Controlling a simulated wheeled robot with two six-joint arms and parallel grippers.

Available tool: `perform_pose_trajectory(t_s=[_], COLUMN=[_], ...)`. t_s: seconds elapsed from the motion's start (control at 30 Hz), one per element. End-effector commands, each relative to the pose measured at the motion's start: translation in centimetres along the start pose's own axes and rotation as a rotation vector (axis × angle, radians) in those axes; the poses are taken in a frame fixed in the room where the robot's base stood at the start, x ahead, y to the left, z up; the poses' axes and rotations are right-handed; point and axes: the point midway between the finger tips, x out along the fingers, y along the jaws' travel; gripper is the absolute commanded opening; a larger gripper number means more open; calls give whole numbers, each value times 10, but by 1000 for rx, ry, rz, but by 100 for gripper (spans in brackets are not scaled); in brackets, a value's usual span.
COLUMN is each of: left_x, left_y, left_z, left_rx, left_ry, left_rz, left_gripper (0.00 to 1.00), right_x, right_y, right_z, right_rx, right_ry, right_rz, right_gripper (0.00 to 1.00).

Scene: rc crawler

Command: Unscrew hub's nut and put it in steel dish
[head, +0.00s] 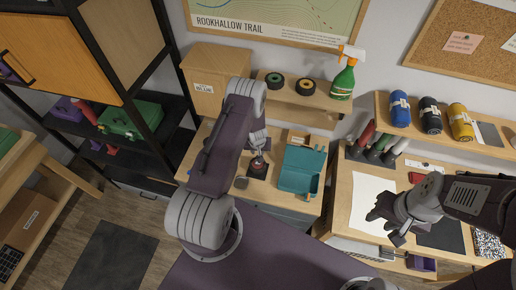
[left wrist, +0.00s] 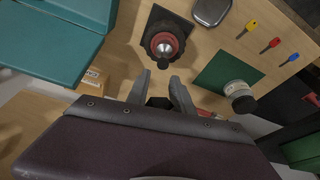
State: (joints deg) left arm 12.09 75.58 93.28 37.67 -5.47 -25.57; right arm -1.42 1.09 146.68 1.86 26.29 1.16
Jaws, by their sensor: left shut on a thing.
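The hub (left wrist: 163,42), red with a silver cone-shaped tip, sits on a dark square base on the wooden bench; it also shows in the head view (head: 258,170). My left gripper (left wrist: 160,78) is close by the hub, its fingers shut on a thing. A dark, angular piece shows low between the fingers, partly hidden by my gripper body; it looks like the hub's nut, but its outline is unclear. The steel dish (left wrist: 211,11) lies on the bench beside the hub. My right gripper (head: 385,222) is open and empty over the right desk.
An open teal case (head: 301,170) stands right of the hub. A green mat (left wrist: 214,72), a small jar (left wrist: 238,92) and coloured keys or tags (left wrist: 270,46) lie near the dish. A spray bottle (head: 344,77) stands on the shelf behind.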

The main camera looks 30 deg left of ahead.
Motion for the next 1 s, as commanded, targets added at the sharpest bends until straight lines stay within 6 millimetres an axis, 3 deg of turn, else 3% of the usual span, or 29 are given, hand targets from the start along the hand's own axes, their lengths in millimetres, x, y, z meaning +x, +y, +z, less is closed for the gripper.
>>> perform_pose_trajectory(t_s=[0.33, 0.7, 1.0], left_x=[1, 1, 1], left_y=[0, -2, -2], left_z=[1, 2, 3], left_rx=[-18, -222, -237], left_ry=[-3, -4, -7], left_rz=[-5, -62, -66], left_gripper=[0, 0, 0], right_x=[-1, -1, -1], right_y=[0, 0, 0], right_z=[0, 0, 0], right_rx=[0, 0, 0], right_ry=[0, 0, 0], right_rz=[0, 0, 0], right_gripper=[36, 36, 36])
